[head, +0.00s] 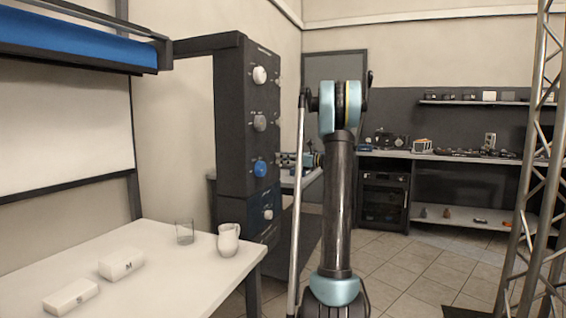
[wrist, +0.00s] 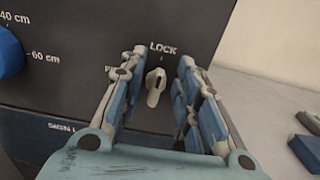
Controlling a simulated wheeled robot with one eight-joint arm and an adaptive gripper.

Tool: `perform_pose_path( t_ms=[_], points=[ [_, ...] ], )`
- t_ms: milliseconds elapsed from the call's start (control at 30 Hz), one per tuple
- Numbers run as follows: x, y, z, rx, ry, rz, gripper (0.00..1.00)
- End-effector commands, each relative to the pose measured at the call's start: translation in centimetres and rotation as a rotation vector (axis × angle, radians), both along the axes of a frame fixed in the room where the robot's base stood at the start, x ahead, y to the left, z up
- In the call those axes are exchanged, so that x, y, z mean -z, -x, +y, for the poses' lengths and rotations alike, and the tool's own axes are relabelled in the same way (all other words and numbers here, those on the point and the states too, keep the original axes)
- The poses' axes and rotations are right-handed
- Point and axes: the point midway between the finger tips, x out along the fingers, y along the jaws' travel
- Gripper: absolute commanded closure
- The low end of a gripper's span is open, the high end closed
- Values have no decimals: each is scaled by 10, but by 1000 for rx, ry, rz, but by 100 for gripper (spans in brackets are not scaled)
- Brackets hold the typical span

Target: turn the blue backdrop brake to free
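The brake is a small pale metal lever (wrist: 155,87) on the dark panel (wrist: 100,35) in the wrist view. The word LOCK is printed above it, and a label starting with "FR" at its left is partly hidden by a finger. The lever stands nearly upright, its top towards LOCK. My gripper (wrist: 162,60) is open, with one finger on each side of the lever and a visible gap to both. The blue knob (wrist: 10,52) with 40 cm and 60 cm marks is left of it.
The dark column (head: 232,130) also carries a white knob (head: 260,75) and a grey knob (head: 260,122). A white table (head: 170,280) at front left holds a glass (head: 185,232), a jug (head: 229,240) and two white boxes. A metal truss (head: 540,170) stands at right.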

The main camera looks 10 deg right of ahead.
Motion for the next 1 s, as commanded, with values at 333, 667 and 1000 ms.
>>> perform_pose_path(
  t_ms=[333,667,1000],
  points=[
    [0,-1,2,0,0,0,77],
    [0,-1,1,1,2,-3,100],
    [0,0,2,3,62,-109,100]
  ],
)
